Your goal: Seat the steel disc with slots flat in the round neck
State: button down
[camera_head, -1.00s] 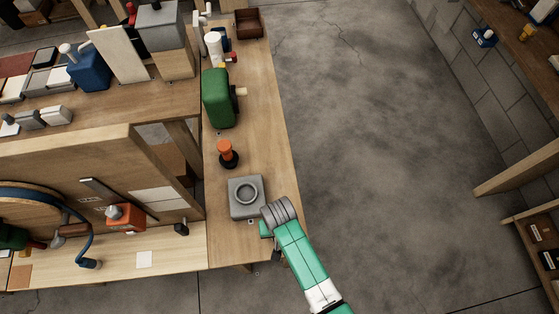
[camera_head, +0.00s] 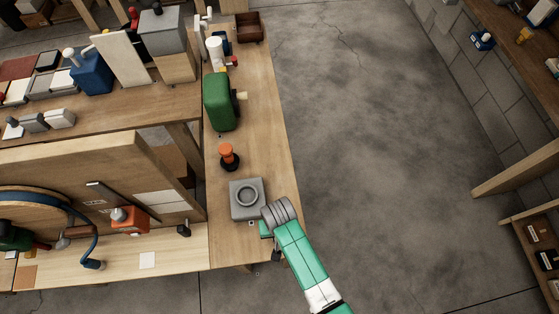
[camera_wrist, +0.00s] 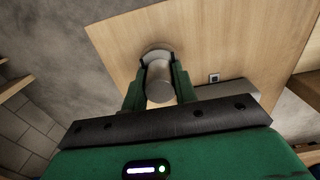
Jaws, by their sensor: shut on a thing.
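A grey square block with a raised round neck (camera_head: 247,194) stands on the narrow bench, and the neck's opening faces up. My gripper (camera_head: 265,229) is just to the right of and nearer than the block, low over the bench's near right part. In the wrist view, my gripper (camera_wrist: 160,85) is shut on a grey steel piece. A short round cylinder (camera_wrist: 160,83) shows between the fingers, with a wider rounded disc-like part (camera_wrist: 156,54) beyond it. The slots cannot be made out. In the head view the held piece is hidden by my wrist.
An orange-topped black knob (camera_head: 228,157) stands behind the block, and a green rounded housing (camera_head: 220,101) further back. A small dark square fitting (camera_wrist: 213,77) is on the bench beside the gripper. Open floor (camera_head: 370,150) lies to the right of the bench.

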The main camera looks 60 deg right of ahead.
jog(key=shift+r+p, duration=2.55)
jog(key=shift+f, duration=0.1)
